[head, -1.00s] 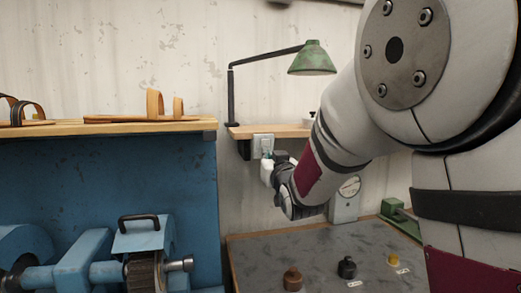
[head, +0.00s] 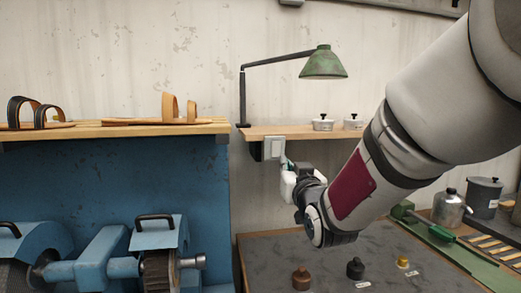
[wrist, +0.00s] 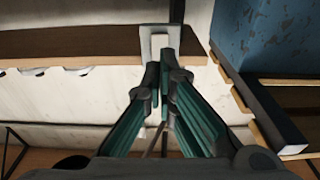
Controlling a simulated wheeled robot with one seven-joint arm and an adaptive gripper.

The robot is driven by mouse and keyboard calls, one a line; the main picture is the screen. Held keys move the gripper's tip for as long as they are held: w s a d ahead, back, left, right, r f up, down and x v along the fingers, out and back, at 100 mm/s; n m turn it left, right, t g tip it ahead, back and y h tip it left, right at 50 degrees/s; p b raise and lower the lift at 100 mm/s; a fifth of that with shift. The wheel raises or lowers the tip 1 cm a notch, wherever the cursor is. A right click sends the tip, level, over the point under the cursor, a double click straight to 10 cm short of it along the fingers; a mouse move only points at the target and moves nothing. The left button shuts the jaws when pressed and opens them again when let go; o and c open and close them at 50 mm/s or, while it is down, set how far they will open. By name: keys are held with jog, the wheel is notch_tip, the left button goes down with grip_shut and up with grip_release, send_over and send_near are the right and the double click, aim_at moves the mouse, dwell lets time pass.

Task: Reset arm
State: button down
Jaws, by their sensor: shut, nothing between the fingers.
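My gripper (wrist: 163,78) is shut and empty in the wrist view, its green-sided fingers together at the tips. Directly ahead of the fingertips is a pale wall switch (wrist: 160,42) with a light rocker. I cannot tell whether the fingertips touch it. In the head view the switch (head: 273,149) is on the wall beneath the small shelf, and my gripper (head: 285,162) is just below and in front of it, small and partly hidden by my wrist. My arm reaches in from the right.
A green lamp (head: 324,63) stands above the small wooden shelf (head: 290,131), which holds two lidded white pots. Sandals sit on the blue cabinet's top (head: 85,128) at left. Below my arm, a grey bench (head: 270,253) holds several small bottles.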

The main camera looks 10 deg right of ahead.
jog(key=s+f+g, duration=0.4)
jog(key=s+g, duration=0.1)
jog(key=s, duration=0.7)
jog(key=s+f+g, duration=0.4)
jog(key=s+g, duration=0.1)
jog(key=s, duration=0.7)
jog(key=s+f+g, duration=0.4)
jog(key=s+g, duration=0.1)
jog(key=s, duration=0.8)
jog(key=shift+d, duration=0.15)
